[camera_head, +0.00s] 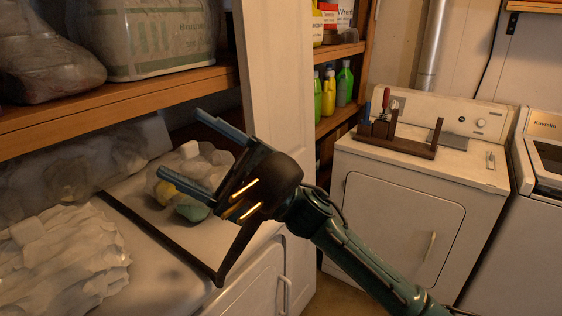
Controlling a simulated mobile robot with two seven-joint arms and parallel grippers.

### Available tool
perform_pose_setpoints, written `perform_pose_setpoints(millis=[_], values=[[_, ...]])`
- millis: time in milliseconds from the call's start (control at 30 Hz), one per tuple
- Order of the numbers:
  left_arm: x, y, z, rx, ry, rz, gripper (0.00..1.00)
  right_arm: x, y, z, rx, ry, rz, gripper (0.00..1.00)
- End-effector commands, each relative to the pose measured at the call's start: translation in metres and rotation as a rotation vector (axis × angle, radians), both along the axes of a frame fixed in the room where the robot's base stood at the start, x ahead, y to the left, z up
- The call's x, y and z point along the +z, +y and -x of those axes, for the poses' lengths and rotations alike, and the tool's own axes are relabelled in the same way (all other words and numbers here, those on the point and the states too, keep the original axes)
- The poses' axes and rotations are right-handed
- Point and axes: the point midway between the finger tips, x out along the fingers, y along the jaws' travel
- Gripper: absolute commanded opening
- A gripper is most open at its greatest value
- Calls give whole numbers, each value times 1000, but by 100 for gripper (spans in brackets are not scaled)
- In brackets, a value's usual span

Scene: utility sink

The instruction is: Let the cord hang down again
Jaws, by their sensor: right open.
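My right gripper (179,143) reaches in from the lower right, its two blue-grey fingers spread wide and pointing left. It is open, with nothing visible gripped between the fingers, in front of a clear bag of pale items (188,150). A thin dark line like a cord (487,66) runs down the back wall at the upper right, far from the gripper. I cannot tell whether it is the task's cord. No other cord is clear. My left gripper is out of view.
A dark angular bar (160,236) crosses the white surface at lower left, below my gripper. Crumpled white cloth (62,262) lies left of it. A wooden shelf (115,103) overhangs this area. A white door panel (282,90) stands behind my gripper. A white appliance (405,205) stands right.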

Motion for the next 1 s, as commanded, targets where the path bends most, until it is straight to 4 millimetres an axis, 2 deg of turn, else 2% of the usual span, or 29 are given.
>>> perform_pose_setpoints(millis=[33,133,300,433,567,667,800,1000], values=[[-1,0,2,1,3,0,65,18,9,15,55,-121,39,67],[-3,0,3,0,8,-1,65,37,22,45,173,-342,137,67],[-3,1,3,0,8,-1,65,49,31,84,351,-698,364,67],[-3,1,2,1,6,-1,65,51,24,99,463,-941,588,67],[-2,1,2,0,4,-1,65,58,6,100,541,-1146,855,67],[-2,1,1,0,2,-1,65,71,-15,95,575,-1273,1087,67],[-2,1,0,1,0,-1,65,101,-50,89,576,-1382,1415,67],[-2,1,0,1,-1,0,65,141,-87,92,537,-1419,1733,67]])
